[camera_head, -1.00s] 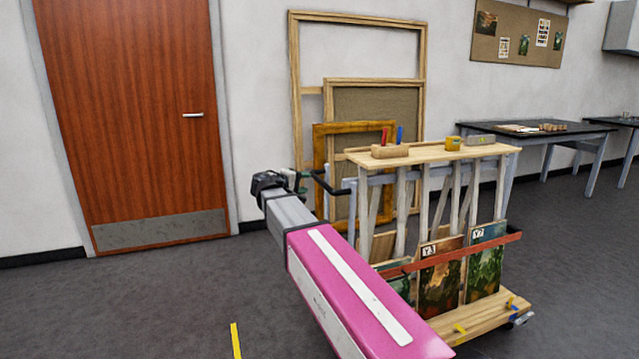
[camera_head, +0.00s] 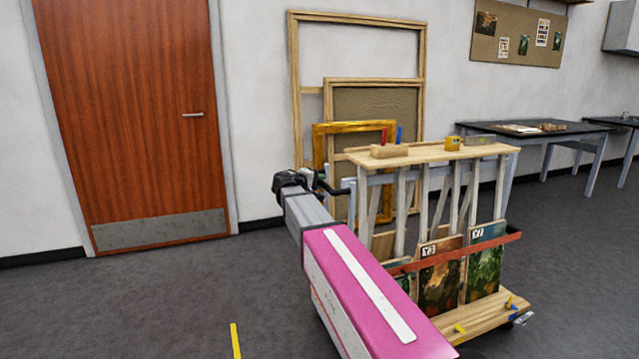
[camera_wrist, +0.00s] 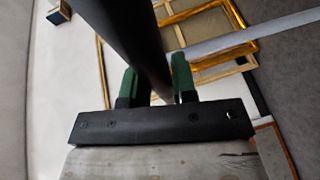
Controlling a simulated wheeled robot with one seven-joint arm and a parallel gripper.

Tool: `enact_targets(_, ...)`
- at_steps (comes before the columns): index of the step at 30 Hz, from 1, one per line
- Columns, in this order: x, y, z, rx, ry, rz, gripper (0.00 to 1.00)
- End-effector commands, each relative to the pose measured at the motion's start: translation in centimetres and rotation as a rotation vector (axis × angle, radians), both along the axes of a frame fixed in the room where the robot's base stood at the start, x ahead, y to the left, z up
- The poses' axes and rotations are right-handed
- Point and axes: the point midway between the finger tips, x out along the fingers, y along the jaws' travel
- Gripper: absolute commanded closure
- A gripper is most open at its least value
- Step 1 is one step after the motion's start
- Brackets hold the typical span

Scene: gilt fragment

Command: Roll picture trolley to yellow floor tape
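The picture trolley (camera_head: 480,318) stands right of centre in the head view, upright, with wooden top, pale uprights and low deck. Pictures labelled Y3 (camera_head: 438,280) and Y7 (camera_head: 485,262) stand in it behind a red-brown rail. Its dark handle (camera_head: 322,184) juts out on the left side. My gripper (camera_head: 312,180) is at this handle. In the wrist view my gripper (camera_wrist: 155,82) has its green fingers apart, one on each side of the dark handle bar (camera_wrist: 125,35); firm contact is not clear. A strip of yellow floor tape (camera_head: 235,340) shows at the bottom, left of the trolley.
A closed brown door (camera_head: 130,120) is at left. Dark-topped tables (camera_head: 540,133) stand at back right. A block with tools (camera_head: 390,151) sits on the trolley top. The grey floor at left is clear.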

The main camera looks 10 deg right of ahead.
Motion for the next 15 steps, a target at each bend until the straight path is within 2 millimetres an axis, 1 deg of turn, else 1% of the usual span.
enact_targets(1, 0.0, 0.0, 0.0, 0.0, 0.0, 0.0, 0.91)
enact_targets(2, 0.0, 0.0, 0.0, 0.0, 0.0, 0.0, 1.0)
enact_targets(10, 0.0, 0.3, 0.0, 0.001, 0.001, 0.0, 1.0)
enact_targets(15, -0.2, 1.6, 0.0, 0.001, 0.0, 0.002, 1.0)
